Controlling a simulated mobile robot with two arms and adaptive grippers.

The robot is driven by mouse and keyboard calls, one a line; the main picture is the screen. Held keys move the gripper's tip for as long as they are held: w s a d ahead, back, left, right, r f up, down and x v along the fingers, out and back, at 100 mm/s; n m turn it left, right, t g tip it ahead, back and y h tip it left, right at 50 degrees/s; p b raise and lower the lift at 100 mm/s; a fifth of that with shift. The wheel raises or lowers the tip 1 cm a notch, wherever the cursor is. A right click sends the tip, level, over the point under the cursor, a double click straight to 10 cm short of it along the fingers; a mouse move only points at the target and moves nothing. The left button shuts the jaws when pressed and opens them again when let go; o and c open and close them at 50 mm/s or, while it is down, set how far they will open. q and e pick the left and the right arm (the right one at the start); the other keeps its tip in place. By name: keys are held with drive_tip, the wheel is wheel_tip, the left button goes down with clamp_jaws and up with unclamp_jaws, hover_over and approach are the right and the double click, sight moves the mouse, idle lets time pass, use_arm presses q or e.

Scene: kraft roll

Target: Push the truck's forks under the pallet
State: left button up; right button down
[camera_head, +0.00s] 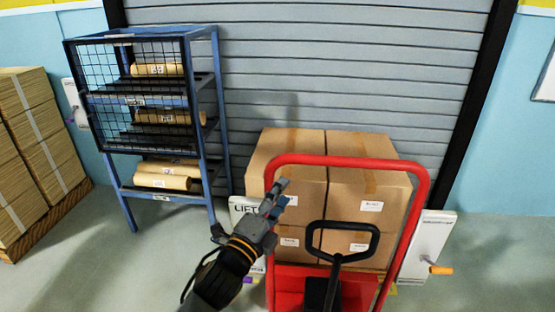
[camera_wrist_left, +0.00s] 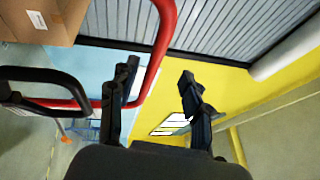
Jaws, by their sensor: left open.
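The red pallet truck (camera_head: 423,190) stands upright in front of stacked cartons (camera_head: 372,182) in the head view. Its tall red frame also shows in the left wrist view (camera_wrist_left: 166,22). A black loop handle (camera_head: 343,223) sits inside the frame and also shows in the left wrist view (camera_wrist_left: 40,75). My left gripper (camera_head: 284,193) is open and empty, at the frame's left upright; I cannot tell whether it touches. In the left wrist view, the open fingers (camera_wrist_left: 157,75) are beside the red bar. The forks and the pallet under the cartons are hidden. My right gripper is not in view.
A blue rack (camera_head: 213,140) with kraft rolls (camera_head: 162,181) stands at the left. Stacked cardboard on a wooden pallet (camera_head: 45,222) is at the far left. White panels (camera_head: 425,245) flank the cartons. A grey shutter (camera_head: 330,75) closes the back. Floor at the right is clear.

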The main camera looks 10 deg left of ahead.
sight(304, 163)
use_arm(q)
drive_tip(key=x, duration=0.2)
drive_tip(key=p+x, duration=0.1)
drive_tip(key=x, duration=0.4)
drive_tip(key=shift+d+r, duration=0.2)
drive_tip(key=shift+r, duration=0.1)
drive_tip(key=p+x, duration=0.1)
drive_tip(key=x, duration=0.5)
drive_tip(key=shift+w+f, duration=0.1)
drive_tip(key=shift+w, duration=0.1)
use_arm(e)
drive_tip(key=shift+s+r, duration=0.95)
use_arm(q)
drive_tip(key=shift+c, duration=1.1)
clamp_jaws()
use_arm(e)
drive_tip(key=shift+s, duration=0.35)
